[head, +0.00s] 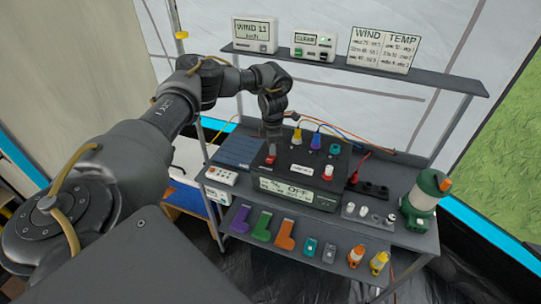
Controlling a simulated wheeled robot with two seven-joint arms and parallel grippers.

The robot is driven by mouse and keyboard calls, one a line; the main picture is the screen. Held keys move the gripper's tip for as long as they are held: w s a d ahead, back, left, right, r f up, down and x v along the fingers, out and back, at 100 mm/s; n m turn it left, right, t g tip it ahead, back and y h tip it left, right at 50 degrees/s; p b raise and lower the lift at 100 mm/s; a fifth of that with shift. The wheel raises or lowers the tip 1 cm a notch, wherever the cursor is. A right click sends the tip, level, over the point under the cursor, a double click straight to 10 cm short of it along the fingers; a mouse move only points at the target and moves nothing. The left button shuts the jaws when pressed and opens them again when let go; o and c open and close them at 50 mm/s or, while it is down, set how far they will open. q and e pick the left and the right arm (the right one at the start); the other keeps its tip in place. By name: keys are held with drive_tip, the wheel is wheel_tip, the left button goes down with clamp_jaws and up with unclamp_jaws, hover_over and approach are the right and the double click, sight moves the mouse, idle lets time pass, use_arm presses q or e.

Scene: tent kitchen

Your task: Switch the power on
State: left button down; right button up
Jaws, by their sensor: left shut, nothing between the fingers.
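A dark control box (318,174) stands on the middle shelf, with its lit front display (298,190) reading OFF. My left arm reaches over from the left, and my left gripper (271,137) points down just above the red switch, shut and empty. Whether the fingertips touch the switch I cannot tell. My right gripper is not in view.
Coloured cables with plugs (316,138) rise behind the box. A green lantern (425,192) stands at the right, beside a black power strip (370,186). A white remote-like block (221,175) lies left. Coloured holders (262,225) line the lower front. Display units (313,46) stand on the top shelf.

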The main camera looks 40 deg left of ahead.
use_arm(q)
drive_tip(key=shift+r+p, duration=2.5)
drive_tip(key=shift+r, duration=0.85)
drive_tip(key=shift+f, duration=0.1)
drive_tip(key=shift+s, duration=0.1)
